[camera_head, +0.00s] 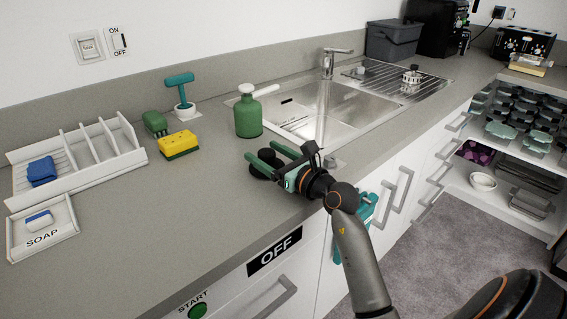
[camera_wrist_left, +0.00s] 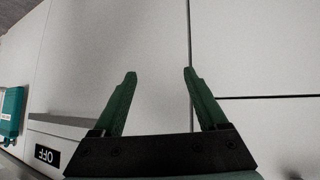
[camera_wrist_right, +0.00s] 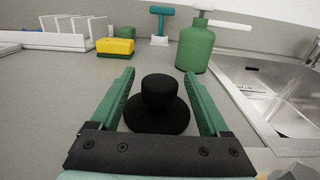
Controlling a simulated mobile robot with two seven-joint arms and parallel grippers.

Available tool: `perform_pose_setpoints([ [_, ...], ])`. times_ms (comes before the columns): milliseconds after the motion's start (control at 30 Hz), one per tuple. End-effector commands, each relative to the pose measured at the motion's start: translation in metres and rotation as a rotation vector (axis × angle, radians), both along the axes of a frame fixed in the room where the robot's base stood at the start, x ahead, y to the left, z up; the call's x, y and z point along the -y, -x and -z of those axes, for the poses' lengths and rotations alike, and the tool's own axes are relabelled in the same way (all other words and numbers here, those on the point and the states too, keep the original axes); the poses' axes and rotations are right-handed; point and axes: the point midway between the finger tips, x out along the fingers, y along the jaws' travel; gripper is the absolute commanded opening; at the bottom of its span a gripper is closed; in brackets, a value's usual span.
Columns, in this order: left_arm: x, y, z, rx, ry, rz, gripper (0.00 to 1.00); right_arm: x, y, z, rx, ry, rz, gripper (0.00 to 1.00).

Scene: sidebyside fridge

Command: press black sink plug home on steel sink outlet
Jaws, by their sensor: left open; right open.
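The black sink plug (camera_wrist_right: 158,100) stands upright on the grey counter, its knob up above a wide round base. In the head view the plug (camera_head: 262,165) is partly hidden by my right gripper (camera_head: 260,158). My right gripper (camera_wrist_right: 160,85) is open, with its green fingers on either side of the plug and clear gaps to its knob. The steel sink (camera_head: 335,112) lies to the right of the plug; its outlet is not clearly visible. Water seems to run from the tap (camera_head: 330,62). My left gripper (camera_wrist_left: 160,75) is open and empty, facing white cabinet fronts.
A green bottle (camera_head: 248,115) stands behind the plug, near the sink rim. A yellow sponge (camera_head: 178,145), a teal brush (camera_head: 181,90) and a white rack (camera_head: 95,150) are further left. The counter front left of the gripper is clear.

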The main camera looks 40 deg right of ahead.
Motion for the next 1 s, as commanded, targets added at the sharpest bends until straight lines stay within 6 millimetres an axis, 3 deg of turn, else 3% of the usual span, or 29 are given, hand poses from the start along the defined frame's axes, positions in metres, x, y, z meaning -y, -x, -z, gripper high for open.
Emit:
perform_pose_setpoints([
  [67,0.0,0.0,0.007,-0.001,-0.002,0.0,0.76,0.001,0.003,0.003,0.001,0.0,0.002,0.79],
  [300,-0.001,-0.001,-0.003,0.004,-0.001,0.0,0.76,0.009,0.053,-0.003,-0.003,0.004,0.0,0.79],
  [600,-0.001,-0.001,0.0,0.006,0.0,0.0,0.76,0.014,0.106,-0.003,-0.002,0.001,0.0,0.79],
  [800,-0.001,0.0,0.002,0.003,-0.001,0.0,0.76,0.016,0.122,-0.003,0.0,-0.001,-0.001,0.79],
  [1000,-0.001,0.0,0.002,0.002,-0.001,-0.001,0.76,0.016,0.124,-0.004,0.001,-0.001,-0.001,0.79],
])
